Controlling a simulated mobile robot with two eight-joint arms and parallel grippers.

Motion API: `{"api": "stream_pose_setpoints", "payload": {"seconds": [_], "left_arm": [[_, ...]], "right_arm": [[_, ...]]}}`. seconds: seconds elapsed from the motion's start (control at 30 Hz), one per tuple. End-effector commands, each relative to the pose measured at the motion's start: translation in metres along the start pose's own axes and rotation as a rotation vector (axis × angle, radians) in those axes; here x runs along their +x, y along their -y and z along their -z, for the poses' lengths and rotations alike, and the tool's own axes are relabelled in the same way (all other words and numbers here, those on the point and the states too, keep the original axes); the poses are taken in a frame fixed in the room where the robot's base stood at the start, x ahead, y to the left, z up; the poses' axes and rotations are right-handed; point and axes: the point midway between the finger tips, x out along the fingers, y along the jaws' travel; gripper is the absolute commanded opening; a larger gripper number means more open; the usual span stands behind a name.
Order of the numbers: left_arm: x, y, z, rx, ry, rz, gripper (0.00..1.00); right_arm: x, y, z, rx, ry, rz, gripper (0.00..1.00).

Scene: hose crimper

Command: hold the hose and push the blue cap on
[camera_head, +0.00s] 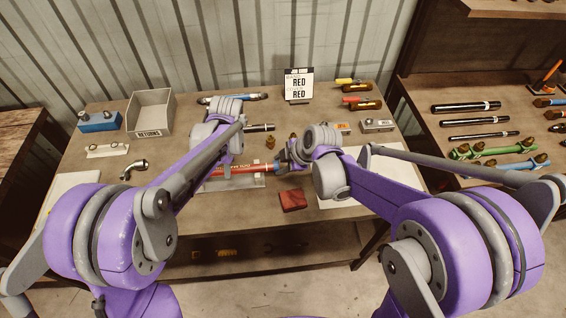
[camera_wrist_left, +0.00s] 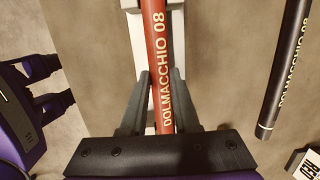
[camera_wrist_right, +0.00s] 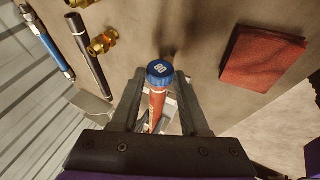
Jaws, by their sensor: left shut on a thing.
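The red hose (camera_head: 228,170) lies level across a light holder (camera_head: 232,182) on the workbench, lettered "DOLMACCHIO 08" in the left wrist view (camera_wrist_left: 158,55). My left gripper (camera_wrist_left: 160,85) is shut on the hose, with one finger on each side. The blue cap (camera_wrist_right: 160,74) is at the hose's right end, its marked face towards the right wrist camera. It also shows in the head view (camera_head: 278,168). How far it sits on the hose cannot be told. My right gripper (camera_wrist_right: 160,80) has its fingers on both sides of the cap; whether they touch it is unclear.
A red block or cloth (camera_head: 293,200) lies in front of my right gripper. A black hose (camera_wrist_left: 285,70) and brass fittings (camera_wrist_right: 101,42) lie behind. A grey returns bin (camera_head: 150,113) and a sign reading RED (camera_head: 299,85) stand at the back.

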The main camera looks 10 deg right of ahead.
Motion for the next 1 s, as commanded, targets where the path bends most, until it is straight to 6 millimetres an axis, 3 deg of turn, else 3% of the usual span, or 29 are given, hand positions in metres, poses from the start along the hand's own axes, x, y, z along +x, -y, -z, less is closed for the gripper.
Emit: {"api": "stream_pose_setpoints", "payload": {"seconds": [0.03, 0.17, 0.57, 1.0], "left_arm": [[0.0, 0.0, 0.001, 0.001, -0.002, 0.0, 0.0], [0.0, 0.0, 0.001, 0.001, -0.002, 0.0, 0.0], [0.0, 0.0, 0.001, 0.001, -0.002, 0.0, 0.0], [0.0, 0.0, 0.001, 0.001, -0.002, 0.0, 0.0]], "right_arm": [[0.0, 0.0, 0.0, 0.0, -0.001, 0.0, 0.55], [0.0, 0.0, 0.0, -0.001, 0.0, 0.0, 0.77], [-0.007, 0.0, -0.001, 0.0, 0.001, 0.0, 0.77], [-0.089, 0.001, 0.0, 0.001, 0.001, -0.001, 0.77]]}}
